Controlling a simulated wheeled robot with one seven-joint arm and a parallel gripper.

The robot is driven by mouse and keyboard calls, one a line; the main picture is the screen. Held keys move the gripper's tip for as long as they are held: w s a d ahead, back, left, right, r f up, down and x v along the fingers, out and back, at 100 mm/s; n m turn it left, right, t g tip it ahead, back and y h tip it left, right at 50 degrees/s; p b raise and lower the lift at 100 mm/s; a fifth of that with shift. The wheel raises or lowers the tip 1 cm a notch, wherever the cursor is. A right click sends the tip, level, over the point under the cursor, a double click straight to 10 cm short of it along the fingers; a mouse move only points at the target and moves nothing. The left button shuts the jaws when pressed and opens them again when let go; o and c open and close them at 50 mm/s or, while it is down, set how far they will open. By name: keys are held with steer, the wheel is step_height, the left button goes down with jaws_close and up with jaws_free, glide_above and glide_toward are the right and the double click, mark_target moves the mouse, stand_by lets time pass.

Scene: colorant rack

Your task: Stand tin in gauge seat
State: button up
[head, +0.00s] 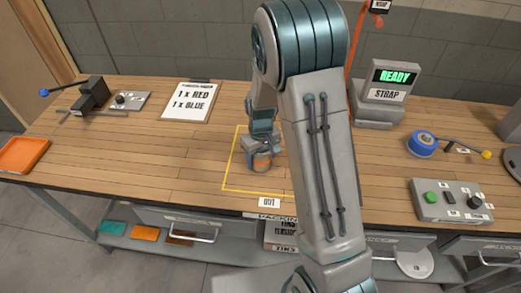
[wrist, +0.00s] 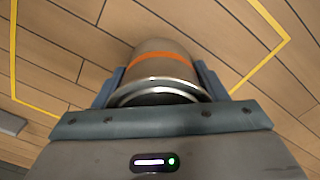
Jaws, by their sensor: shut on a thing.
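A metal tin with an orange band (head: 262,160) is between the fingers of my gripper (head: 262,156), over the yellow-outlined area marked OUT on the bench. In the wrist view the tin (wrist: 162,66) sits between the two fingers of my gripper (wrist: 158,88), its metal rim facing the camera. My gripper is shut on it. The tin looks upright in the head view, at or just above the bench; I cannot tell if it touches. No gauge seat can be made out for certain. My arm hides part of the bench to the right of the tin.
A clipboard reading 1 x RED, 1 x BLUE (head: 190,102) lies left of the tin. A READY/STRAP display (head: 393,84) stands at the back right. A blue roll (head: 421,144) and a button box (head: 450,199) are at right, an orange tray (head: 22,153) at far left.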

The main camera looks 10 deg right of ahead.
steer(key=shift+f, duration=0.15)
steer(key=shift+f, duration=0.1)
steer(key=o, duration=1.2)
step_height(320, 180, up, 12)
steer(key=shift+f+b, duration=0.2)
steer(key=shift+b, duration=0.3)
steer(key=shift+s+d+r, duration=0.1)
steer(key=shift+s+r, duration=0.15)
steer(key=shift+r, duration=0.4)
steer(key=s+d+r+m+t, duration=0.1)
steer(key=s+r, duration=0.1)
steer(key=s, duration=0.4)
steer(key=s+d+r+m+t, duration=0.1)
steer(key=s+r, duration=0.2)
steer(key=s, duration=0.4)
steer(key=s+d+r+m+t, duration=0.1)
steer(key=s+r+m, duration=0.1)
steer(key=s, duration=0.5)
steer(key=shift+d+r, duration=0.15)
steer(key=shift+r, duration=0.35)
